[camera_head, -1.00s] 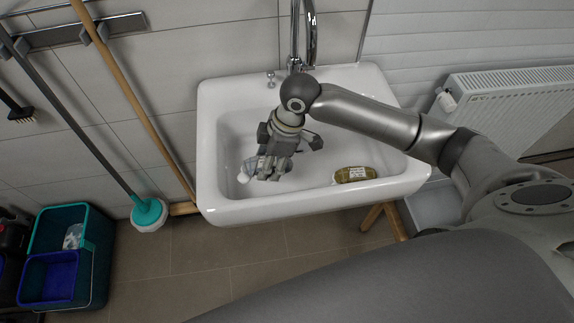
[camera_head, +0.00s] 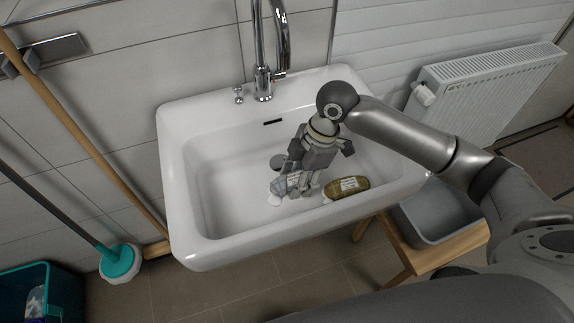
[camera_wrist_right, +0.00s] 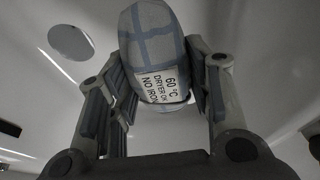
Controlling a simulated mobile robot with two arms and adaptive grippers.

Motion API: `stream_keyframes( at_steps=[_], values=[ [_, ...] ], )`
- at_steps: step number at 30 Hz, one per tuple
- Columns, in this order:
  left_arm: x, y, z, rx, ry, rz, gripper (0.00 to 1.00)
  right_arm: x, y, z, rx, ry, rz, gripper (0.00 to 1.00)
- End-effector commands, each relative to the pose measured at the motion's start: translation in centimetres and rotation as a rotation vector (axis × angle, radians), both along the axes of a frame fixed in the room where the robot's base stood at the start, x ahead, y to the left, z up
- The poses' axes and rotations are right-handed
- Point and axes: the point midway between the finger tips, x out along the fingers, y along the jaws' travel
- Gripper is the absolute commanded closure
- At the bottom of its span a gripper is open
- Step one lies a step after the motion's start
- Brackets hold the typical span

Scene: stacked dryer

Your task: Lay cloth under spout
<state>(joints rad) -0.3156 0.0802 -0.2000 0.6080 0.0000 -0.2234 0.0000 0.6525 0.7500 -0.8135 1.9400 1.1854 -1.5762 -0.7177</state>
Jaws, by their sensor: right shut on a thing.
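My right gripper (camera_head: 300,190) is down inside the white sink basin (camera_head: 215,190), shut on a bundled grey-blue checked cloth (camera_head: 281,185). In the right wrist view the cloth (camera_wrist_right: 150,40) sits between the two fingers (camera_wrist_right: 160,95), with a white care label facing the camera. The gripper hides part of it in the head view. The chrome tap with its spout (camera_head: 284,45) rises at the back of the sink. The dark drain (camera_head: 277,162) lies just behind the cloth. My left gripper is not in view.
The left part of the basin is clear. A grey tub (camera_head: 435,215) stands on a wooden stool at the right. A white radiator (camera_head: 490,90) is on the wall; mops lean at the left.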

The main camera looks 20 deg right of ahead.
Motion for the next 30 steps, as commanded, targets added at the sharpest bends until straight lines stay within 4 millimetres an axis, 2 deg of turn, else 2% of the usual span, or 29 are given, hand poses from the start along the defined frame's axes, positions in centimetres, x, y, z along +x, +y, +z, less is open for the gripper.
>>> stream_keyframes(
  at_steps=[1,5,6,9,13,17,25,30],
  values=[
    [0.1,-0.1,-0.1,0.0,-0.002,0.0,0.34,-0.1,0.0,-1.4,0.001,0.004,-0.001,0.78],
    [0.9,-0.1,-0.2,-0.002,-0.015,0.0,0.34,-0.1,0.0,-4.6,0.0,0.004,0.0,0.78],
    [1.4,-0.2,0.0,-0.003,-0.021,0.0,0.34,1.0,0.1,-4.2,0.003,-0.004,-0.003,0.78],
    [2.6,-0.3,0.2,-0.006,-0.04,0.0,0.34,2.8,0.2,-4.1,0.002,-0.003,-0.003,0.78],
    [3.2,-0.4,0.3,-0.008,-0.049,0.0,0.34,4.1,0.2,-4.1,0.001,-0.002,-0.002,0.78],
    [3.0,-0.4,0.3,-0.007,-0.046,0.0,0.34,4.8,0.2,-4.2,0.001,-0.002,-0.001,0.78],
    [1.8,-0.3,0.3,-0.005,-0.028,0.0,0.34,8.2,0.4,-4.1,0.002,-0.001,-0.001,0.78],
    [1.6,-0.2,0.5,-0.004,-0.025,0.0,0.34,8.0,0.3,-5.3,0.0,-0.001,0.001,0.78]
  ],
)
